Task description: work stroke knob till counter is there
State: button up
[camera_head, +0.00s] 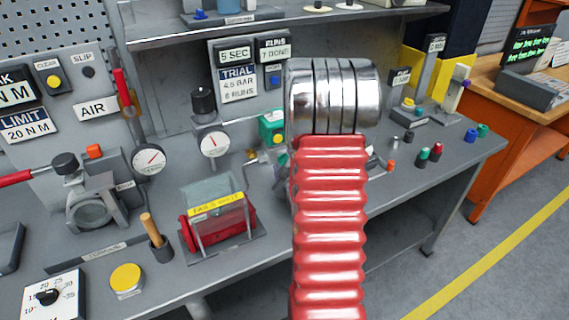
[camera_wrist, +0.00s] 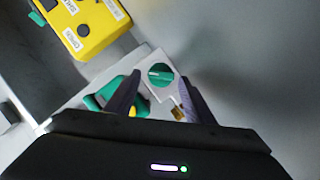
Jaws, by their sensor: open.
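A round green knob (camera_wrist: 160,74) with a pale pointer line sits on a light grey panel in the wrist view. I take it for the stroke knob, but no label on it can be read. My gripper (camera_wrist: 158,80) is open, its two dark fingers pointing at the knob, one on each side. I cannot tell whether they touch it. In the head view my red arm hides the gripper and the knob. A small display (camera_head: 273,50) at the back seems to read 7 with a blurred word; I cannot tell if it is the counter.
A yellow button box (camera_wrist: 85,25) lies at the upper left of the wrist view, and a green part (camera_wrist: 100,101) is beside the left finger. A pressure gauge (camera_head: 214,144) and a clear-shielded red device (camera_head: 217,219) stand left of my arm.

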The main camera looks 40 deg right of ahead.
jog(key=shift+m, duration=0.3)
